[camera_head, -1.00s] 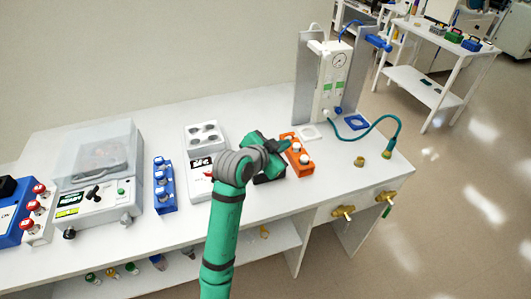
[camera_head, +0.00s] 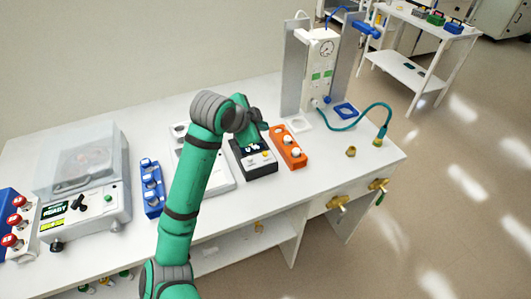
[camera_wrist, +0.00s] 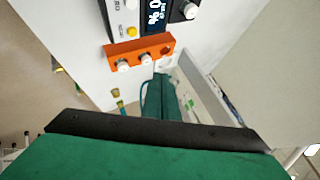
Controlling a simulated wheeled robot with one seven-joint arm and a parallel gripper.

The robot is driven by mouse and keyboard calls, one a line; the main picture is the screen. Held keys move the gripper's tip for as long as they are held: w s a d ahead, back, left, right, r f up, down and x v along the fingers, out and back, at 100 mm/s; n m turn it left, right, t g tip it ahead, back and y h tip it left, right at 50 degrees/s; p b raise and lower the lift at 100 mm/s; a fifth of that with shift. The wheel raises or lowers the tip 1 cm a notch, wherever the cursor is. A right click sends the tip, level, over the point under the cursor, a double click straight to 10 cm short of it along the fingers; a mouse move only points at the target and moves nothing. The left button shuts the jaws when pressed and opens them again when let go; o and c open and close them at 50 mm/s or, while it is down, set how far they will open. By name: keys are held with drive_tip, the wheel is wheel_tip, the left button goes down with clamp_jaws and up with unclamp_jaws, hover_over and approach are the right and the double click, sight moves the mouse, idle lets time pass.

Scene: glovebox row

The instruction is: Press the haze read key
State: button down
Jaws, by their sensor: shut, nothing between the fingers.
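A small black-and-white meter (camera_head: 262,170) with a lit display stands on the bench, left of the orange vial rack. In the wrist view its display (camera_wrist: 155,14) reads partly "%0", with a yellow key (camera_wrist: 131,31), a white key and a dark knob around it. I cannot read which key is the haze read key. My gripper (camera_head: 253,137) is above the meter's back part and hides some of it. In the wrist view my gripper (camera_wrist: 160,82) is shut and empty, apart from the keys.
The orange rack (camera_head: 288,146) with white-capped vials is close on the right. A blue rack (camera_head: 152,188) and a clear-lidded instrument (camera_head: 85,190) stand left. A tall gauge apparatus (camera_head: 322,75) with a teal hose is at the back right. The bench front is clear.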

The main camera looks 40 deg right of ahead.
drive_tip(key=shift+d+f, duration=0.1)
drive_tip(key=shift+f, duration=4.2)
drive_tip(key=shift+f, duration=0.1)
drive_tip(key=shift+f, duration=0.3)
drive_tip(key=shift+f, duration=0.35)
drive_tip(key=shift+r, duration=0.8)
drive_tip(key=shift+r, duration=0.1)
wheel_tip(320, 180, up, 5)
drive_tip(key=shift+f, duration=0.1)
